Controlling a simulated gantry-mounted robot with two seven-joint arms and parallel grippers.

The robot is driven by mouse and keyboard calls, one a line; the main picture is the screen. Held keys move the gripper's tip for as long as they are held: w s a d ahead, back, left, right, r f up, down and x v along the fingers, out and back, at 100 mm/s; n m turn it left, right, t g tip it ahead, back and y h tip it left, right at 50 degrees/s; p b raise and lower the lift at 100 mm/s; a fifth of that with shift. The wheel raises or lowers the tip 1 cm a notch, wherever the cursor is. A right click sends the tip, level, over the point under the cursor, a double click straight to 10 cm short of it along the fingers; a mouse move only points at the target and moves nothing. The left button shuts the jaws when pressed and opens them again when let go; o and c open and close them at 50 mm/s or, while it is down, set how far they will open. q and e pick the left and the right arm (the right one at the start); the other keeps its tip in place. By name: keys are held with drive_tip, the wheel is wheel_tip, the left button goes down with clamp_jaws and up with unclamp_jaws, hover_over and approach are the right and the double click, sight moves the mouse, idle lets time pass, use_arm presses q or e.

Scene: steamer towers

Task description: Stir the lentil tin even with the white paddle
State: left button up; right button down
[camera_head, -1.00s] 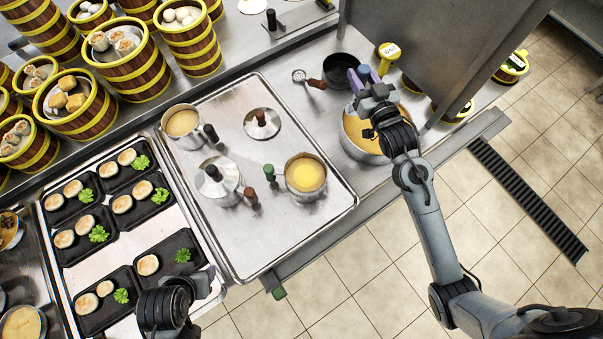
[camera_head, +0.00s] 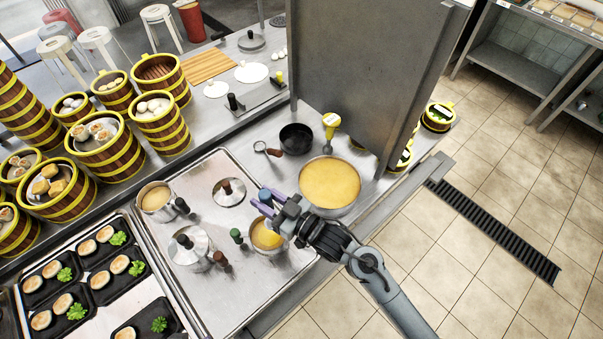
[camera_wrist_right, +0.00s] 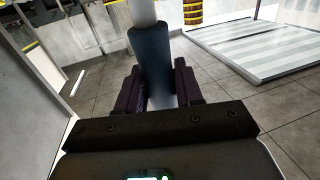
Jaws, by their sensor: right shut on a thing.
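A small metal tin (camera_head: 267,234) with a dark green handle stands on the steel tray, with yellow contents and a brighter yellow patch. I see no label naming it lentil. My right gripper (camera_head: 265,203) is just above the tin's far rim, shut on a dark blue handle (camera_head: 265,194). The wrist view shows this handle (camera_wrist_right: 151,52) between the fingers, with a whitish shaft (camera_wrist_right: 143,12) beyond it. The paddle's lower end is hidden in the head view, so I cannot tell whether it touches the contents. My left gripper is out of view.
A tin of tan contents (camera_head: 155,198), a lidded pot (camera_head: 188,245) and a loose lid (camera_head: 229,191) share the tray (camera_head: 215,305). A large yellow-filled pot (camera_head: 330,185) and a dark empty pot (camera_head: 296,138) stand behind. A steel partition (camera_head: 365,70) rises at the back right.

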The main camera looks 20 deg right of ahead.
sight(262, 199)
drive_tip(key=shift+s+a+r+p, duration=0.2)
drive_tip(key=shift+a+r, duration=0.05)
drive_tip(key=shift+r, duration=0.25)
drive_tip(key=shift+s+a+r+p, duration=0.15)
drive_tip(key=shift+s+a+r, duration=0.1)
drive_tip(key=shift+r, duration=0.2)
use_arm(q)
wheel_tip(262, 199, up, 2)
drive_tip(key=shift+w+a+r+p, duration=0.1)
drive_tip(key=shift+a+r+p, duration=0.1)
drive_tip(key=shift+p, duration=0.1)
use_arm(e)
drive_tip(key=shift+w+a+r, duration=0.2)
drive_tip(key=shift+a+r, duration=0.1)
drive_tip(key=shift+r, duration=0.15)
